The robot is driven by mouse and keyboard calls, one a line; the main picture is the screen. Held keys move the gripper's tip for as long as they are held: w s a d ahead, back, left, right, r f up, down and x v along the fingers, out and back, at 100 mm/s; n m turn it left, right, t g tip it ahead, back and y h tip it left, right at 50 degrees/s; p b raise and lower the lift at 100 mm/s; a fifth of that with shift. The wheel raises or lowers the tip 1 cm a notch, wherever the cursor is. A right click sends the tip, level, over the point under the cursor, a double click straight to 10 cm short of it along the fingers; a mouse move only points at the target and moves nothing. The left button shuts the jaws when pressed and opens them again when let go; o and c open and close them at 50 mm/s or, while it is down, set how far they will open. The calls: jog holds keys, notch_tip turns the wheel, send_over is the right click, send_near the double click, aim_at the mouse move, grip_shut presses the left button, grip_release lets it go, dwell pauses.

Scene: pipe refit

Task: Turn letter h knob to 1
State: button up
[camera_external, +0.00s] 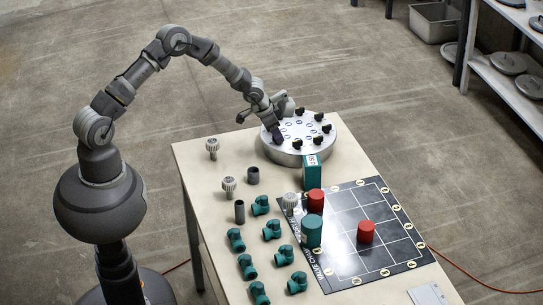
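A round silver panel (301,157) stands at the far end of the table. Several small black knobs sit around its top, such as one at the right (327,128), one at the front (297,144) and one at the back (299,111). Pale round labels with blue marks lie inside the ring, but their letters and numbers are too small to read, so I cannot tell which knob is h. My gripper (278,137) points down at the left side of the panel, at or just above a knob place there. It hides that spot, and its fingers are too small to judge.
Teal pipe fittings (246,266) and grey-white knobbed parts (229,184) stand at the left. A shelf (505,80) is at the right.

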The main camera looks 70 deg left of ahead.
jog(key=shift+c, duration=0.4)
grip_shut()
